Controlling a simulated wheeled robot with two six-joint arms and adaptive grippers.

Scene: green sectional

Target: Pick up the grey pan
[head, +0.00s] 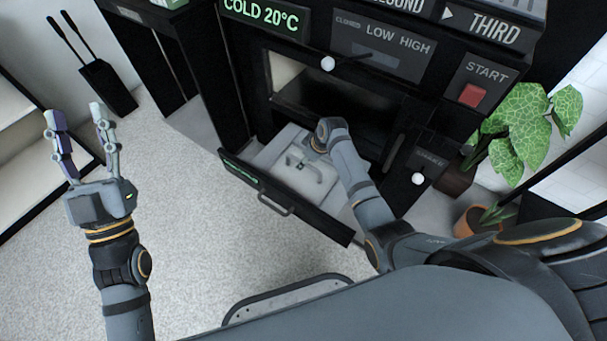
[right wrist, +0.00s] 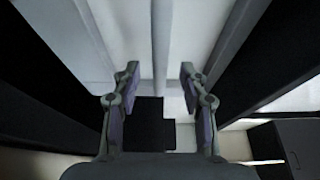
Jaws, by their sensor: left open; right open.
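My right arm reaches into a pulled-out drawer (head: 235,174) of the black machine. In the head view the right fingers are small and hard to tell from the pale drawer inside.
The black machine (head: 400,90) has a red start button (head: 473,94) and an open compartment above the drawer. A leafy plant (head: 525,120) and an orange pot (head: 470,224) stand at the right. A black holder (head: 108,88) stands at the back left. Carpet (head: 200,240) on the left is clear.

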